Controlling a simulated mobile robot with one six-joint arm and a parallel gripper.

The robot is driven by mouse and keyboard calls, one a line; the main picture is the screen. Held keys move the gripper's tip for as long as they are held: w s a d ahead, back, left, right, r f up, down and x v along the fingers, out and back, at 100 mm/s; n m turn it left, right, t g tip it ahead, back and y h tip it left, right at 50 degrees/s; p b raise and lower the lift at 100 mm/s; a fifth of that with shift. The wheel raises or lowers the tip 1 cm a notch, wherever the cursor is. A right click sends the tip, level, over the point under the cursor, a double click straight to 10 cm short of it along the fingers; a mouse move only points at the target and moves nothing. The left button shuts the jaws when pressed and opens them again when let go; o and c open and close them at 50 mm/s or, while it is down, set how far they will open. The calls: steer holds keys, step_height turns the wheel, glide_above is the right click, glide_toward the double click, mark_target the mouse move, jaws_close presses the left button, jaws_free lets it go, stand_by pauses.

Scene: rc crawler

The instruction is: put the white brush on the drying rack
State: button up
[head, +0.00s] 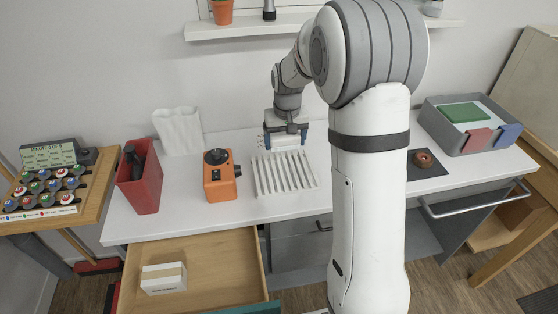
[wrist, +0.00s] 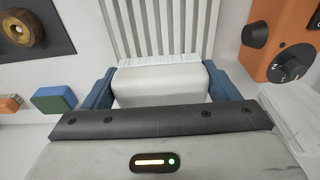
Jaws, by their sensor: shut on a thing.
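The drying rack is a white slatted rack (head: 285,173) on the middle of the white counter; its slats (wrist: 160,22) fill the top of the wrist view. My gripper (head: 285,137) is above the rack's back end in the head view. In the wrist view its two blue fingers (wrist: 160,84) are shut on the white brush (wrist: 160,83), one at each end. A fringe of white bristles shows along the brush's edge on the rack side. I cannot tell whether the brush touches the slats.
An orange device with a black knob (head: 220,175) stands left of the rack. A red bin (head: 140,178) is farther left. A brown ring (head: 424,160) lies on a dark mat at right, near a grey bin (head: 440,127). An open drawer (head: 210,265) juts out below.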

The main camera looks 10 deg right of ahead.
glide_above(284, 170)
steer(key=f, duration=0.5)
steer(key=shift+s+d+f+p, duration=0.1)
steer(key=shift+s+f+p, duration=0.1)
steer(key=shift+p, duration=0.2)
steer(key=shift+f+p, duration=0.3)
steer(key=shift+f, duration=1.85)
steer(key=shift+s, duration=0.1)
steer(key=shift+f, duration=0.2)
steer(key=o, duration=0.9)
steer(key=shift+o, duration=0.2)
steer(key=shift+r, duration=0.1)
